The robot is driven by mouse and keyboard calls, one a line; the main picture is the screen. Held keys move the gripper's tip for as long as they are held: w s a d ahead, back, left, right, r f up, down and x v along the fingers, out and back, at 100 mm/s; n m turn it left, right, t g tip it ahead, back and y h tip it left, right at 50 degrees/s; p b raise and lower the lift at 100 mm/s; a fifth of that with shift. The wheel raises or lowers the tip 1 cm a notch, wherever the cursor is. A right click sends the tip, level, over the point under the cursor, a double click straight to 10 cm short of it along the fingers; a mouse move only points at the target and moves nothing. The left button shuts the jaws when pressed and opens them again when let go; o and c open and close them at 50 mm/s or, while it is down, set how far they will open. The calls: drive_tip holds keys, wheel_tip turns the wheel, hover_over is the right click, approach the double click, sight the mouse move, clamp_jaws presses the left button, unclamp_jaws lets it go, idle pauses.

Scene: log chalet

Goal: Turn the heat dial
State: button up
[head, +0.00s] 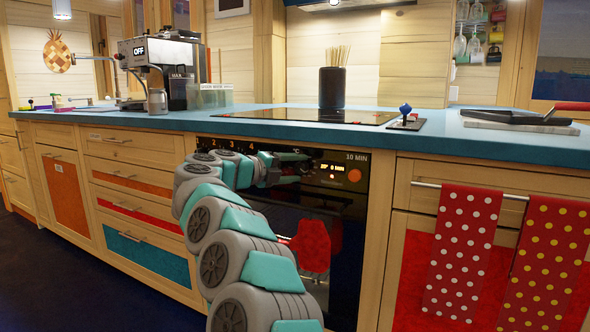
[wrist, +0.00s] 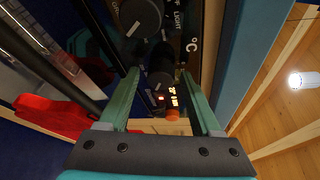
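The oven (head: 345,215) has a black control panel under the blue counter. In the wrist view, a dark round dial (wrist: 160,65) sits beside the "°C" mark, so I take it as the heat dial. My gripper (wrist: 160,74) is open, with one teal finger on each side of this dial. I cannot tell whether the fingers touch it. A second dark dial (wrist: 140,17), near the word "LIGHT", is beyond the fingertips. In the head view, my gripper (head: 290,169) is at the panel, and my arm and gripper hide the heat dial.
A lit display (head: 332,168) and an orange button (head: 354,175) are right of my gripper. A red cloth-like item (head: 312,245) hangs before the oven door. The blue counter (head: 260,125) edge is just above. Dotted towels (head: 463,250) hang at the right.

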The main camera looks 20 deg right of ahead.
drive_tip(key=shift+o, duration=0.3)
drive_tip(key=v, duration=0.7)
drive_tip(key=shift+a, duration=0.4)
drive_tip(key=shift+s+r, duration=0.1)
drive_tip(key=shift+s, duration=0.05)
